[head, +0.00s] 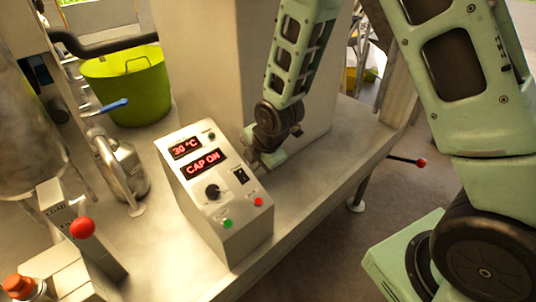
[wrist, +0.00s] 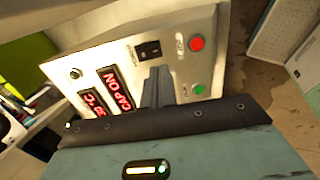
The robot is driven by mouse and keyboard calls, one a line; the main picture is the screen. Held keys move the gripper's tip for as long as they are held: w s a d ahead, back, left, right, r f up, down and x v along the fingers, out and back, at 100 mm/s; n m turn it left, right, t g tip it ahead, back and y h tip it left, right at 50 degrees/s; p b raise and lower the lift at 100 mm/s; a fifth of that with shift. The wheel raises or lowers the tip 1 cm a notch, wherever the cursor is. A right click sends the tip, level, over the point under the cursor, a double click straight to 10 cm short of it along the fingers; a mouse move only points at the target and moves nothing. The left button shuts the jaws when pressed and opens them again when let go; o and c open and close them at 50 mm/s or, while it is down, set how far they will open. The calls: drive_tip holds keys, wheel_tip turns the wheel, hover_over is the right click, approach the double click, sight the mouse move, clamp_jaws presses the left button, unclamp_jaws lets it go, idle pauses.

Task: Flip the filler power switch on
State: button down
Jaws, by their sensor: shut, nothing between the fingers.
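The control box (head: 225,235) has a sloped pale panel with red displays reading "30 °C" and "CAP ON". A small black rocker switch (head: 240,176) is on its right side, above the red button; the rocker's position is too small to tell. My gripper (head: 255,160) is at the box's upper right edge, its fingers partly unclear there. In the wrist view, my shut, empty fingers (wrist: 156,84) are in front of the panel, with their tips just below the black switch (wrist: 148,50). I cannot tell whether they touch the panel. The fingers hide the knob.
A green button (head: 227,223) and red button (head: 258,201) sit low on the panel. A metal jug (head: 124,170) and a lime-green tub (head: 128,88) stand to the left. A red-ball lever (head: 82,228) is at the lower left. The bench's right side is mostly clear.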

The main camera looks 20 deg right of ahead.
drive_tip(key=s+b+v, duration=0.1)
drive_tip(key=v, duration=0.6)
drive_tip(key=shift+s+d+f, duration=0.15)
drive_tip(key=shift+s+d, duration=0.1)
drive_tip(key=shift+d, duration=0.05)
drive_tip(key=shift+a, duration=0.1)
